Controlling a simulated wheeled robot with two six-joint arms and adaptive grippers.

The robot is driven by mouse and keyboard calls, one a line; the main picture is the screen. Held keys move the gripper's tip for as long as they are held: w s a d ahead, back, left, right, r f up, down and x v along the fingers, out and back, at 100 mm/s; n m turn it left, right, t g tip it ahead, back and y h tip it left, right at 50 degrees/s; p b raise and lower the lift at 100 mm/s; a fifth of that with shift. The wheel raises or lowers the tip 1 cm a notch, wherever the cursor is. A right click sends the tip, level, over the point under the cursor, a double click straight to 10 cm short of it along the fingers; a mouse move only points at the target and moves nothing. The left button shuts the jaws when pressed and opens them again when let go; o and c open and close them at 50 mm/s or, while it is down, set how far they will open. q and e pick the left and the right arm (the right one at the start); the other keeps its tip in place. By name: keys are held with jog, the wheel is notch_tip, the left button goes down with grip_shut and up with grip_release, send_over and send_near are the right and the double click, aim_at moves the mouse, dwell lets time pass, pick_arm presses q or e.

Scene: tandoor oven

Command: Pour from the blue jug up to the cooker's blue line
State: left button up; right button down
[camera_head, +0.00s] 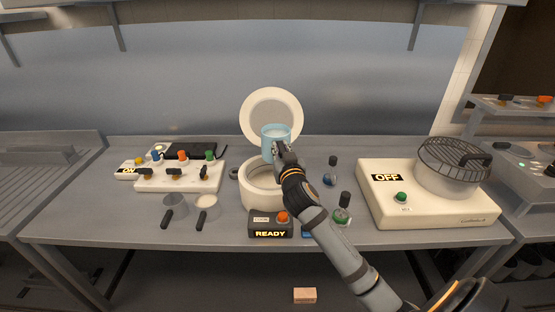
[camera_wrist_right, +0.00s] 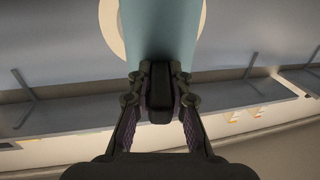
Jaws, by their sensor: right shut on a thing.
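The light blue jug (camera_head: 275,135) is held above the open cooker, in front of its raised lid (camera_head: 271,112). It looks close to upright in the head view. My right gripper (camera_head: 283,151) is shut on the jug's handle side; in the right wrist view the gripper (camera_wrist_right: 160,85) meets the blue jug body (camera_wrist_right: 158,30). The white round cooker (camera_head: 256,195) stands on the counter with its lid up. Its inside is partly hidden by my arm, and I cannot make out the blue line or a stream. My left gripper is not in view.
A READY box with an orange button (camera_head: 270,229) sits before the cooker. Two scoops (camera_head: 207,208) and a white panel of knobs (camera_head: 180,179) are at left. An OFF unit with a round grill (camera_head: 427,204) is at right. Small bottles (camera_head: 330,176) stand near my arm.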

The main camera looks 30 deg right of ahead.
jog(key=shift+w+d+f, duration=0.1)
jog(key=shift+w, duration=0.1)
jog(key=shift+s+d, duration=0.15)
jog(key=shift+d, duration=0.1)
jog(key=shift+s+d+f+n, duration=0.1)
jog(key=shift+s+d+n, duration=0.1)
jog(key=shift+n, duration=0.2)
pick_arm(q)
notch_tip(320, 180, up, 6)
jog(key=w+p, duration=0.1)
jog(key=p, duration=0.4)
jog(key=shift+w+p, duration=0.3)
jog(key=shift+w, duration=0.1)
pick_arm(e)
jog(key=shift+s+d+f+n, duration=0.1)
jog(key=shift+f+n, duration=0.3)
jog(key=shift+n, duration=1.8)
jog(key=shift+w+d+f+n, duration=0.1)
jog(key=shift+f+n, duration=0.3)
jog(key=shift+n, duration=1.8)
jog(key=shift+s+d+f+n, duration=0.1)
jog(key=shift+f+n, duration=0.3)
jog(key=shift+n, duration=1.8)
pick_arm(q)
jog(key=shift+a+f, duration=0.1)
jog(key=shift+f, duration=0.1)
